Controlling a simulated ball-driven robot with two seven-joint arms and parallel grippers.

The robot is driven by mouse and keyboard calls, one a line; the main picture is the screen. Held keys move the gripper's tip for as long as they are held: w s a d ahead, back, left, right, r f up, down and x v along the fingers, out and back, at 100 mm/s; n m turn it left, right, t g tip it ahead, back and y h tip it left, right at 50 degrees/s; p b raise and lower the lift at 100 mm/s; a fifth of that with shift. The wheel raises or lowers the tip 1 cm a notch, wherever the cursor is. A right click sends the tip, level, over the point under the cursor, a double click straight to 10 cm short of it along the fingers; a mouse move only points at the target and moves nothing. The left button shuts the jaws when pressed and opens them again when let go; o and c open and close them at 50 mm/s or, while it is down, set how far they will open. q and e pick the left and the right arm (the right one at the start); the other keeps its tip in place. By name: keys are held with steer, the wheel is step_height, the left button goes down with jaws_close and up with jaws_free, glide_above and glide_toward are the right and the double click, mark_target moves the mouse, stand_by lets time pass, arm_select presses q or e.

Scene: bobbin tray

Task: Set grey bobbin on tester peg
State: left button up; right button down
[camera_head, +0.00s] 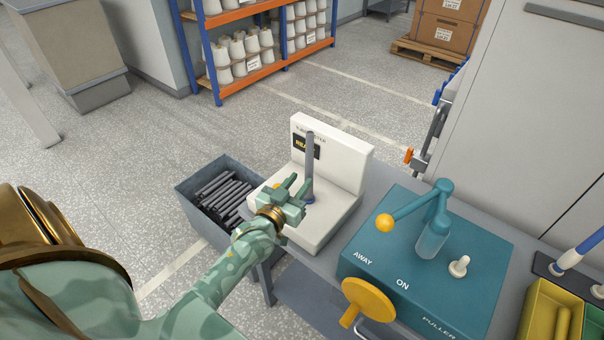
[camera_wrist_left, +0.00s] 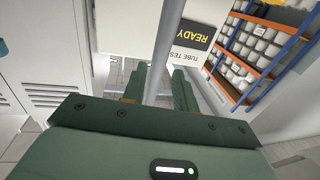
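The white tube tester (camera_head: 345,165) stands on the table with its display reading READY. A slim grey bobbin (camera_head: 310,150) stands upright over the tester's base, its foot at a darker round collar; the peg itself does not show apart from it. My left gripper (camera_head: 292,190) is low beside the bobbin in the head view. In the left wrist view the bobbin (camera_wrist_left: 168,40) runs between the fingers (camera_wrist_left: 159,85), with a narrow gap visible on each side, so the gripper is open around it. My right gripper is in neither view.
A grey bin (camera_head: 187,190) of dark tubes stands left of the tester. A teal box (camera_head: 360,240) with a lever and an orange ball (camera_head: 384,223) is to the right. A yellow knob (camera_head: 368,298) is at the near edge. Yellow and green trays (camera_head: 545,310) sit far right.

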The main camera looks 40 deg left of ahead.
arm_select(q)
steer(key=s, duration=0.1)
steer(key=s+p, duration=0.1)
steer(key=s, duration=0.1)
steer(key=s+p, duration=0.1)
steer(key=s, duration=0.1)
steer(key=shift+d, duration=0.25)
stand_by(0.4)
